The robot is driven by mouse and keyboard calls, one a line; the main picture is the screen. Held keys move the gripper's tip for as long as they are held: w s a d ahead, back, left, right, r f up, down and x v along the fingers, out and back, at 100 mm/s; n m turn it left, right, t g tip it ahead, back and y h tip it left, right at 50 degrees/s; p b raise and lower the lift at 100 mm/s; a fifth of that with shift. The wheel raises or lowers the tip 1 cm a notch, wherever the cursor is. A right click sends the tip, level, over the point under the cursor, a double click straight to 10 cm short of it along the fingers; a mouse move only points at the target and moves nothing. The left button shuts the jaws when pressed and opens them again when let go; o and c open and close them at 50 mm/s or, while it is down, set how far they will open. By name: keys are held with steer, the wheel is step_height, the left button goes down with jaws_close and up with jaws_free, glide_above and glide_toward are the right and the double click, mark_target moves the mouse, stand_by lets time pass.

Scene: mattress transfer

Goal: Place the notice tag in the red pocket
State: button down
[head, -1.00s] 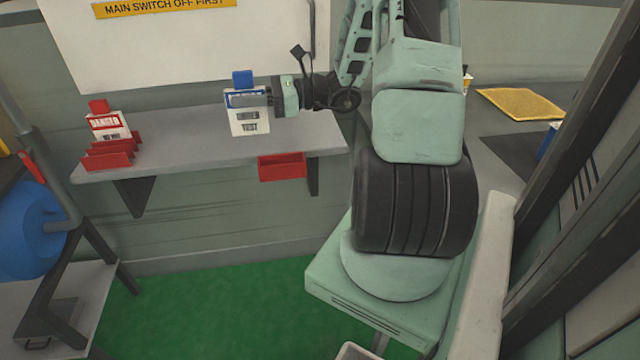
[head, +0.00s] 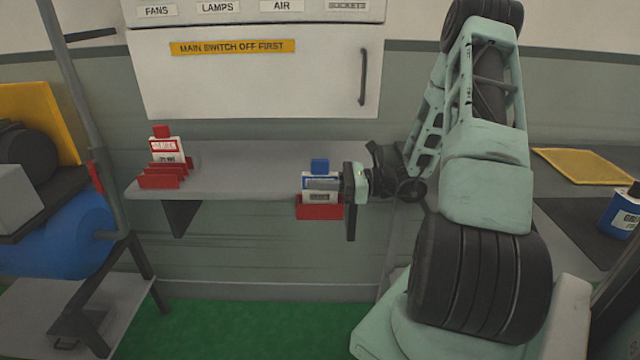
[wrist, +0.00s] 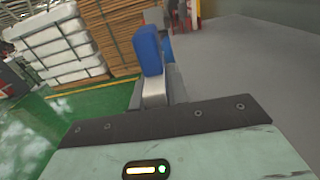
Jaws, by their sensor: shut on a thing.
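The notice tag (head: 320,194) is a white card with a blue band and a blue top block, upright in the head view. My gripper (head: 335,184) is shut on it from the right. In the wrist view the tag's blue block (wrist: 148,50) stands beyond the gripper's fingers (wrist: 155,92). The red pocket (head: 319,212) hangs on the front edge of the shelf, and the tag's lower part appears at its opening. I cannot tell how deep the tag sits in it.
The grey shelf (head: 240,165) carries a red rack (head: 160,180) with a red-topped danger tag (head: 166,150) at its left end. A white cabinet (head: 250,85) is on the wall above. The shelf's middle is clear.

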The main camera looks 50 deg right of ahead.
steer(key=shift+f, duration=0.2)
steer(key=shift+f, duration=0.15)
steer(key=c, duration=1.4)
jaws_free()
steer(key=shift+o, duration=0.2)
steer(key=shift+r, duration=0.25)
steer(key=b+v, duration=0.1)
steer(key=v, duration=1.1)
